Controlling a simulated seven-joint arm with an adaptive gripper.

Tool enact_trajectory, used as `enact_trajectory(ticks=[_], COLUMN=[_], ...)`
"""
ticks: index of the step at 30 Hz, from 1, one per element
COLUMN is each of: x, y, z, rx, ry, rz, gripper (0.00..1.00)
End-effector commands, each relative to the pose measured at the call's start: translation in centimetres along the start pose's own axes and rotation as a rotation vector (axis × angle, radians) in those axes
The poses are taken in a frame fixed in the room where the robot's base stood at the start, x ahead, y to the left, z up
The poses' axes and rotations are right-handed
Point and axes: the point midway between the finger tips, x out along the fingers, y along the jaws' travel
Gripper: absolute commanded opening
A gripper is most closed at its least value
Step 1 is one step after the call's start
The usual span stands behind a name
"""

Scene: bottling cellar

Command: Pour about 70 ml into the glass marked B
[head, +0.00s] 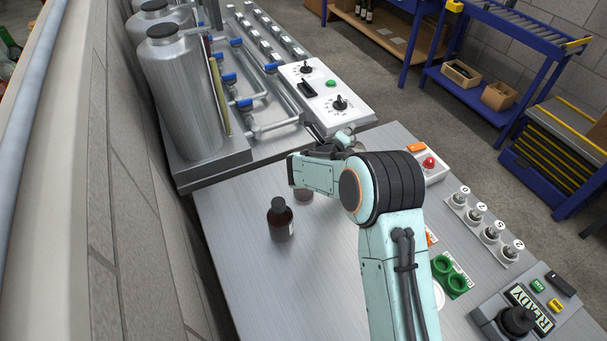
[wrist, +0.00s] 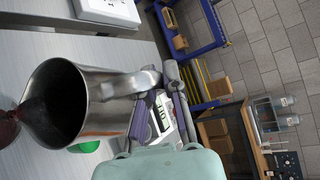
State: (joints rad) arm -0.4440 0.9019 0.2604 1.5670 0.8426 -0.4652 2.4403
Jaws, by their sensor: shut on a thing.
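In the wrist view, my gripper (wrist: 170,86) is shut on the handle of a steel jug (wrist: 108,108). The jug is tilted, with its open mouth facing left and dark inside. Dark red liquid shows at its lip. A dark red rounded shape (wrist: 8,128) lies at the left picture edge by the lip, perhaps a glass with liquid; it is cut off. In the head view, my arm hides most of the gripper and jug. No letter B is readable, and the liquid level cannot be told.
A dark bottle (head: 280,220) stands on the steel table (head: 240,205), left of my arm. A red button box (head: 430,168), labelled valves (head: 490,233) and green rings (head: 448,275) are on the right. Steel tanks (head: 180,82) stand behind. The table's front left is clear.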

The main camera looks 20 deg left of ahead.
Motion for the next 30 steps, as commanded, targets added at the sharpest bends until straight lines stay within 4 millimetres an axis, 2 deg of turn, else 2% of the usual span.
enact_trajectory(ticks=[30], x=[-0.36], y=[-0.21], z=[0.43], rx=[-0.032], ry=[-0.004], rz=[-0.032], gripper=[0.00])
